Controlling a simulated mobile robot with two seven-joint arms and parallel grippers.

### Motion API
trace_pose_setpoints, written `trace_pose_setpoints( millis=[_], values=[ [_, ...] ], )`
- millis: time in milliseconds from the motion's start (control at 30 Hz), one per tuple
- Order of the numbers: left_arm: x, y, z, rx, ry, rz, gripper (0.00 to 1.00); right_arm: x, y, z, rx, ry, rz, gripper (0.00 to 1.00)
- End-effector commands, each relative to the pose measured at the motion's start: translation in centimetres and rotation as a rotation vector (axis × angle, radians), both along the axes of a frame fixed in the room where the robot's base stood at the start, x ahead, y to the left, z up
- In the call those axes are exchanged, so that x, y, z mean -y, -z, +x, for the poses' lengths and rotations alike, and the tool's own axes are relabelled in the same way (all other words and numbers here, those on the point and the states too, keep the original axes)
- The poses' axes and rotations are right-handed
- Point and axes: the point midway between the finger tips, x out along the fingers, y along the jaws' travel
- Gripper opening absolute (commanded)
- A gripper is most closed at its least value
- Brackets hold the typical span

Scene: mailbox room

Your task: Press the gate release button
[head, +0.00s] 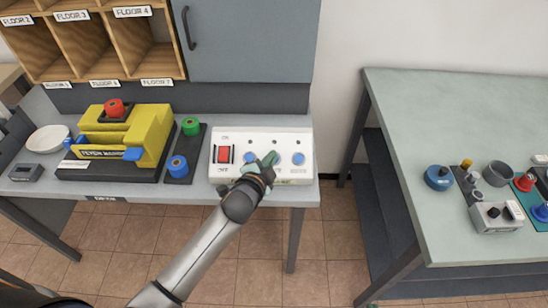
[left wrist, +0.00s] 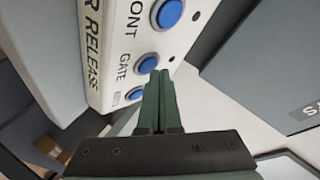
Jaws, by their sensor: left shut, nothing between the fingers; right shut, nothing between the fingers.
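The white control panel (head: 243,141) lies on the left desk. It has a red switch (head: 224,154) at its left and a row of blue buttons, with one (head: 298,158) at its right end. My left gripper (head: 270,160) is shut and empty, its fingertips over the middle of that row, hiding the button there. In the left wrist view, the fingertips (left wrist: 160,78) are right beside the blue button labelled GATE (left wrist: 147,63). Whether they touch it, I cannot tell. Another blue button (left wrist: 168,13) sits above it and one (left wrist: 135,95) below. My right gripper is not in view.
Left of the panel are a green knob (head: 191,126), a blue knob (head: 178,166) and a yellow machine (head: 140,125). A wooden pigeonhole shelf (head: 100,45) and a grey cabinet (head: 255,40) stand behind. The right table (head: 430,120) holds several small items, beyond a floor gap.

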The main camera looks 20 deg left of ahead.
Motion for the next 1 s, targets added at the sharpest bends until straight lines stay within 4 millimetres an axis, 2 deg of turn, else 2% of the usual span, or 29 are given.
trace_pose_setpoints(
  millis=[1000],
  values=[
    [-0.10, 0.72, 0.34, 0.000, 0.000, -0.001, 0.00, 0.00, 0.42, 0.00, 0.000, 0.000, 0.000, 0.00]
  ],
)
